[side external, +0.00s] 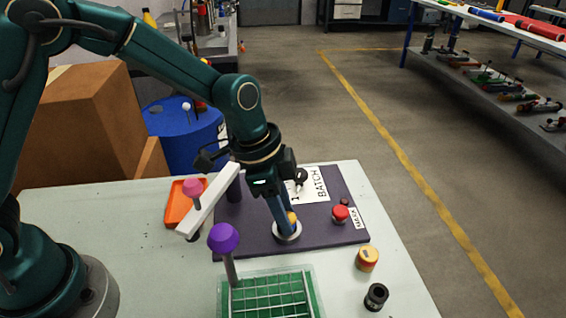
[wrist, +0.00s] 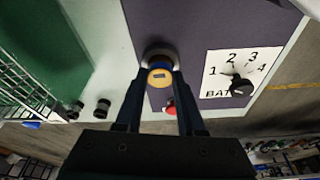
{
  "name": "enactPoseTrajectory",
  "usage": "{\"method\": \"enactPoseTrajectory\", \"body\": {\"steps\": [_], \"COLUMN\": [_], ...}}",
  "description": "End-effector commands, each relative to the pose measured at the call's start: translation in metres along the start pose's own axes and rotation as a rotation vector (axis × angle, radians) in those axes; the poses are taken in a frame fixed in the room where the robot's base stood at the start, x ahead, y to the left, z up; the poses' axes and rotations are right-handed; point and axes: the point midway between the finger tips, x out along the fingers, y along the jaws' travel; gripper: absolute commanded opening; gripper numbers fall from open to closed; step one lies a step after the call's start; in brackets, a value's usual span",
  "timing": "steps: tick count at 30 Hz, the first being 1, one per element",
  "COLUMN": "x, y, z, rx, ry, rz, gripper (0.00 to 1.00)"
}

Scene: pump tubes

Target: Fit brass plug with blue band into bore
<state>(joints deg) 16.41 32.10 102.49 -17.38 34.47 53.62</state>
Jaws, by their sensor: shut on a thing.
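My gripper (side external: 287,217) points down at the dark mat (side external: 235,233) and is shut on the brass plug (side external: 293,218). In the wrist view the plug's round yellow top (wrist: 160,77) sits between the two fingertips (wrist: 158,82), with a blue band (wrist: 158,64) showing beyond it. The bore has a pale metal ring (side external: 288,238) set on the mat, directly under the fingertips; part of the ring also shows in the wrist view (wrist: 157,52). The plug's lower end is hidden, so I cannot tell how deep it sits in the bore.
A red button (side external: 340,213) and a BATCH dial card (side external: 316,186) lie right of my gripper. A purple-topped post (side external: 224,238) and a green rack (side external: 272,296) stand in front. A yellow-topped piece (side external: 368,258) and black cylinder (side external: 376,297) stand at front right.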

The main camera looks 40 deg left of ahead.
Motion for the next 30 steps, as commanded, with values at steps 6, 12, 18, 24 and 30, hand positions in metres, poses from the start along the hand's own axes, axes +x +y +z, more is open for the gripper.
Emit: {"method": "enactPoseTrajectory", "body": {"steps": [6, 12, 18, 24, 30], "x": [0.005, 0.007, 0.008, 0.008, -0.005], "y": [0.0, 0.0, 0.0, 0.0, -0.001], "z": [0.001, 0.002, 0.002, 0.002, 0.0], "rx": [0.0, 0.0, 0.0, 0.0, 0.001], "ry": [0.002, 0.001, 0.001, 0.001, 0.005], "rz": [-0.002, -0.001, -0.001, -0.001, -0.004], "gripper": [0.0, 0.0, 0.68, 0.68, 0.68]}}
